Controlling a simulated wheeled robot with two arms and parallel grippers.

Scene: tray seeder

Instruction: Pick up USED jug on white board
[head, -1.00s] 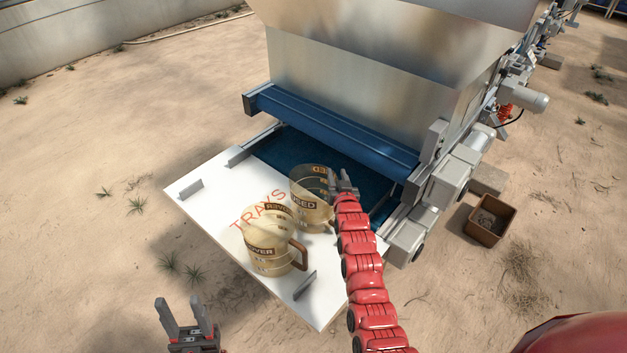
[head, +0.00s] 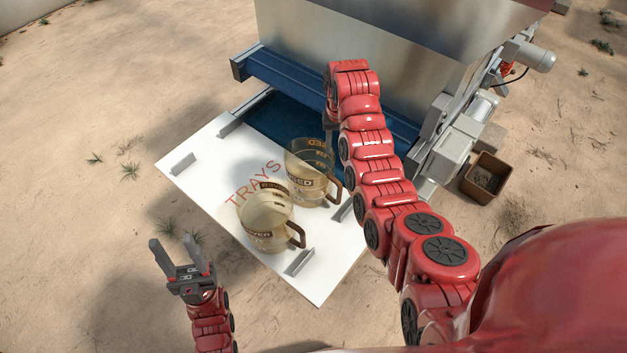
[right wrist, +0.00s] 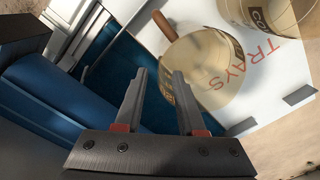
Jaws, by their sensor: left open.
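The USED jug (head: 311,172) is a clear, tan-tinted jug with a brown handle, upright on the white board (head: 190,170). It stands behind a similar jug (head: 264,222), whose label is partly readable. In the right wrist view the USED jug (right wrist: 210,72) lies just beyond my right gripper's fingertips (right wrist: 159,74). That gripper is open, with nothing between its fingers; in the head view it is mostly hidden behind my red arm. My left gripper (head: 172,243) is open and empty, left of the board over the sand.
The metal seeder hopper (head: 370,45) with a blue cross beam (head: 310,85) stands behind the board. Small grey brackets (head: 299,262) rise from the board. A brown bin (head: 486,178) sits to the right on the sand.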

